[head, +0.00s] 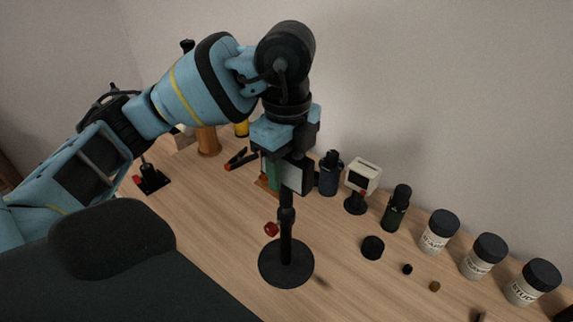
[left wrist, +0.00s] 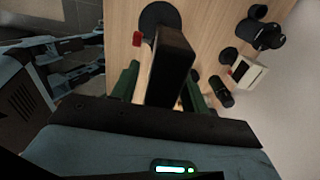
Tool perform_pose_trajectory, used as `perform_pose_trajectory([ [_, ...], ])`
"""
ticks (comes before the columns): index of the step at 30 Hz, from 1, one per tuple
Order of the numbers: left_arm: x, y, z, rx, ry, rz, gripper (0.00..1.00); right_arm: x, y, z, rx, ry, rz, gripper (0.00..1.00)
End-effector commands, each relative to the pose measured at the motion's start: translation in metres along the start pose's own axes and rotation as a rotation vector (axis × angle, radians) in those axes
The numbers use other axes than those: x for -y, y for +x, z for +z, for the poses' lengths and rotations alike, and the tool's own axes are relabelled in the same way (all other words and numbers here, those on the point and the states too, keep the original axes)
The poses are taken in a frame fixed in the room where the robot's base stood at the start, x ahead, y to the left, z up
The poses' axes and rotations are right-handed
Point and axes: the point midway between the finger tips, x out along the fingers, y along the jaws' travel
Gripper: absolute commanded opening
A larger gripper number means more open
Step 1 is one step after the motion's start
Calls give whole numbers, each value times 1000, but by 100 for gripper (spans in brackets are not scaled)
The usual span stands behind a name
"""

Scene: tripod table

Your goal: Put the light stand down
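The light stand has a round black base (head: 286,264), a black pole with a red knob and a pale, dark-edged lamp head (head: 298,176). My left gripper (head: 284,178) points down from above and is shut on the lamp head; one green finger shows beside it. In the left wrist view the black back of the light stand (left wrist: 174,58) sits between the green fingers of the gripper (left wrist: 160,88). The stand is upright over the wooden table (head: 215,225). A small dark shadow lies right of its base; I cannot tell if the base touches. My right gripper is not in view.
A black puck (head: 372,247), a small white-headed stand (head: 362,178), dark bottles (head: 396,210) and several lidded jars (head: 438,232) line the right and back. Clamps (head: 240,159) and another black base (head: 152,180) lie left. Bare wood is left of the stand.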

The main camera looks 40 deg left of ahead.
Motion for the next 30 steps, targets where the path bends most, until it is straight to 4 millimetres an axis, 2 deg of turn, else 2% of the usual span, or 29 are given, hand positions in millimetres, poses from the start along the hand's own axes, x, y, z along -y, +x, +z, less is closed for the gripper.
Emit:
perform_pose_trajectory([
  [5, 0, -2, 0, 0, 0, -1, 45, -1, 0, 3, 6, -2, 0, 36],
  [8, 0, -10, 0, 0, 0, -4, 45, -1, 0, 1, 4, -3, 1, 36],
  [11, 0, -25, 0, 1, -1, -8, 45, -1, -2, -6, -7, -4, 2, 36],
  [21, 0, -93, 0, 1, -2, -12, 45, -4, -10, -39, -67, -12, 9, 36],
  [25, 0, -110, 0, 1, -1, -8, 45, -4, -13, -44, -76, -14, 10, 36],
  [30, 0, -120, 0, 0, 0, -3, 45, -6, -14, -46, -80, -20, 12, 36],
])
